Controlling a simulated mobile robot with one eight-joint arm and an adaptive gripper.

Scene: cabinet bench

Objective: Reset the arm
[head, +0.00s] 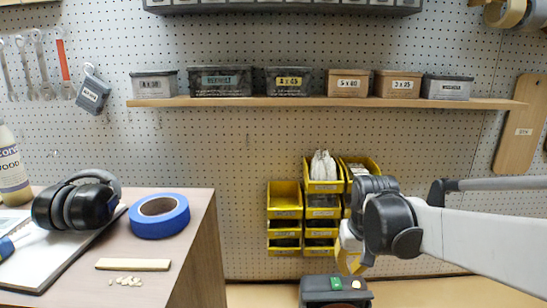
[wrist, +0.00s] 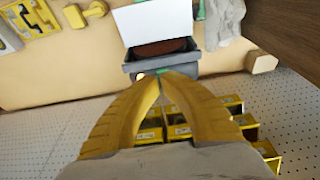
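My gripper (head: 350,262) hangs in front of the lower yellow bins at the right of the head view, with its fingers pointing down. In the wrist view its two yellow fingers (wrist: 163,76) come together at their tips, with nothing visible between them. My arm reaches in from the right edge of the head view. A dark grey device (head: 322,285) with a green part stands below the gripper at the bottom edge. A grey box with a dark reddish round inside (wrist: 160,58) lies beyond the fingertips in the wrist view.
Yellow bins (head: 284,212) hang on the pegboard close behind my gripper. A wooden shelf (head: 300,102) with several boxes runs above. At left, a cabinet top (head: 190,200) carries blue tape (head: 160,229) and earmuffs (head: 92,176). Space between cabinet and bins is open.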

